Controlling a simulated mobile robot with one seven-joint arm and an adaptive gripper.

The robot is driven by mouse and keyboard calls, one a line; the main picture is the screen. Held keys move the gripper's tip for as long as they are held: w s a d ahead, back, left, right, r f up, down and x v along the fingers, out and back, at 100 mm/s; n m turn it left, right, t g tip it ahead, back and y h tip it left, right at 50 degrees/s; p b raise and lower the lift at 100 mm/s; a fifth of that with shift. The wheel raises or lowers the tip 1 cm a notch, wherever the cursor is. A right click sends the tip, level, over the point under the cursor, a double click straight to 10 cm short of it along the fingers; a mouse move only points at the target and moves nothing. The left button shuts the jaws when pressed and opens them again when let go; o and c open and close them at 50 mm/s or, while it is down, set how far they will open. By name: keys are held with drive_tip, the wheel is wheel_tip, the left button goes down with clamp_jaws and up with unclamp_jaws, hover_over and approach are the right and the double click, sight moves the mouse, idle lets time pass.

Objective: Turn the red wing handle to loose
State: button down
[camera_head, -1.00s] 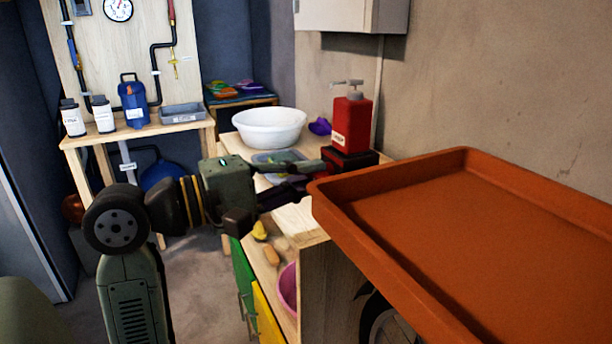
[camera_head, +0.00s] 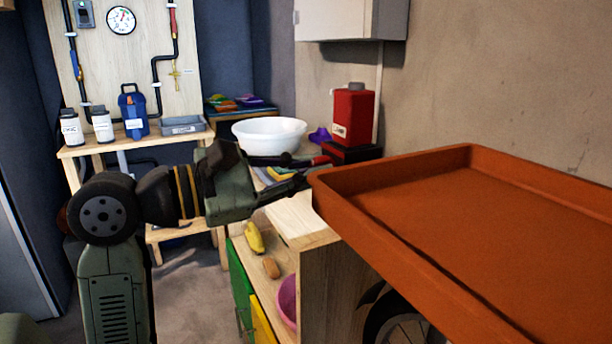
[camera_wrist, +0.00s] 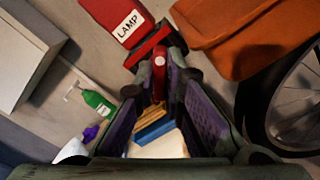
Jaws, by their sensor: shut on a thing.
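A small red piece with a white dot, apparently the red wing handle (camera_wrist: 159,78), sits between the fingers in the wrist view. My gripper (camera_wrist: 160,68) is shut on it, with a dark pad at each side. In the head view my gripper (camera_head: 306,172) reaches right over the wooden bench, and a bit of red shows at its upper fingertip. The handle's mount is mostly hidden, and its loose or tight marking cannot be read.
A red container (camera_head: 353,116) labelled LAMP in the wrist view stands just beyond the fingertips. An orange tray (camera_head: 470,230) is close on the right. A white basin (camera_head: 269,132) stands behind the gripper. A green pump bottle (camera_wrist: 98,103) is by the wall.

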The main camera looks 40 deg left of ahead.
drive_tip(key=shift+n, duration=4.1)
drive_tip(key=c, duration=1.7)
unclamp_jaws()
drive_tip(key=shift+b, duration=0.3)
drive_tip(key=v, duration=1.2)
